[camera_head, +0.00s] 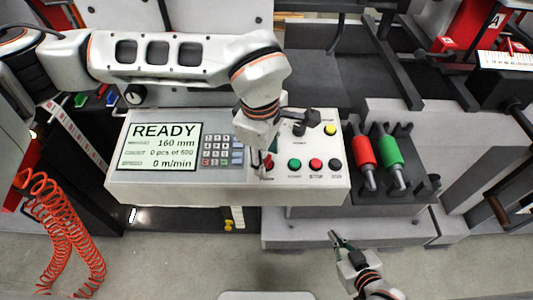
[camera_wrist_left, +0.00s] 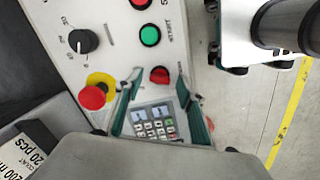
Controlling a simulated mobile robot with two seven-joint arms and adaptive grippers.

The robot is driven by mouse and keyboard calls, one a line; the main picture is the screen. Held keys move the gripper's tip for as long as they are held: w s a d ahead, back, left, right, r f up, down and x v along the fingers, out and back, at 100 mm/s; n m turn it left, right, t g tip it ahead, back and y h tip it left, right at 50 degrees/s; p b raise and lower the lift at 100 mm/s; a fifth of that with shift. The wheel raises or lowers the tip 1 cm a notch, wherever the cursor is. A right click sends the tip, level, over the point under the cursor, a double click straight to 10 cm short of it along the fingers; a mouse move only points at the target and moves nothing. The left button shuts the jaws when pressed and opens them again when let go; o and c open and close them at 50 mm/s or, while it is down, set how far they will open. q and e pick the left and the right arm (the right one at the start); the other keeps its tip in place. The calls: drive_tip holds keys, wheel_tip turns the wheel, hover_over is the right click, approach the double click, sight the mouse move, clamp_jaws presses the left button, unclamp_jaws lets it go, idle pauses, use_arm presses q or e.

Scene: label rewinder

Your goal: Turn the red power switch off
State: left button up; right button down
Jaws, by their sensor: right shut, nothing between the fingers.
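The red power switch (camera_wrist_left: 159,75) is on the light control panel, between the keypad and the green button. In the left wrist view it lies between the two teal-edged fingertips of my left gripper (camera_wrist_left: 160,69). The fingers are apart, and I cannot tell whether they touch the switch. In the head view my left gripper (camera_head: 264,163) points down at the panel right of the keypad and largely hides the switch (camera_head: 269,163). My right gripper (camera_head: 338,239) is shut and empty, low in the head view in front of the machine.
A green button (camera_head: 294,164), a red button (camera_head: 316,163) and a black button (camera_head: 335,164) sit right of the switch. A red knob on a yellow base (camera_wrist_left: 95,93) and a black dial (camera_wrist_left: 82,41) stand close by. The screen (camera_head: 160,146) reads READY.

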use_arm(q)
clamp_jaws()
drive_tip(key=c, duration=1.1)
unclamp_jaws()
